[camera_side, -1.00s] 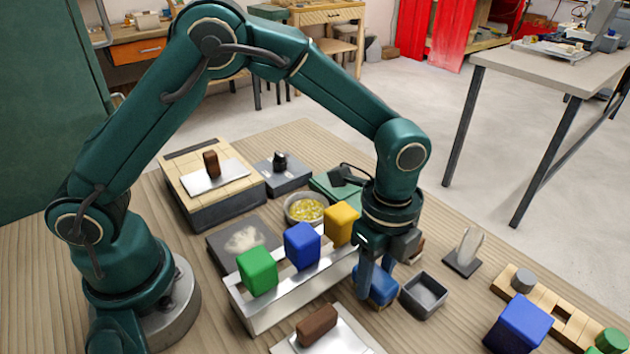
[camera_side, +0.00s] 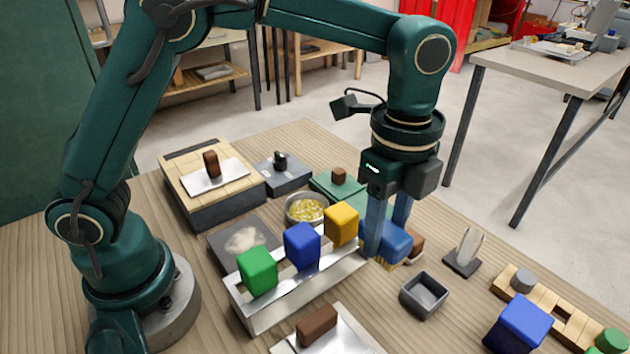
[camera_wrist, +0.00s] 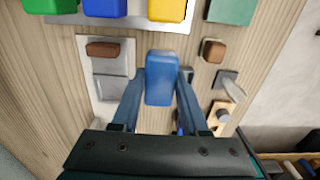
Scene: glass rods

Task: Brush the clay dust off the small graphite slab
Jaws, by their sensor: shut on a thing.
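The graphite slab (camera_side: 222,240) is a flat dark grey square on the table at centre left in the side view, behind the rack. A pale patch of clay dust (camera_side: 243,239) lies on its middle. My gripper (camera_side: 388,238) is shut on a blue block-like brush (camera_side: 396,243), right of the slab and past the rack's far end. A pale tan edge shows under the blue part; I cannot make out bristles clearly. In the wrist view the blue brush (camera_wrist: 160,78) sits between the two fingers of my gripper (camera_wrist: 160,95). The slab is not in the wrist view.
A metal rack (camera_side: 290,300) with green, blue and yellow blocks stands between brush and slab. A bowl of yellow bits (camera_side: 306,208) is behind the slab. A grey open box (camera_side: 424,294), a brown block (camera_side: 416,246) and an upright clear piece (camera_side: 468,246) are near the gripper.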

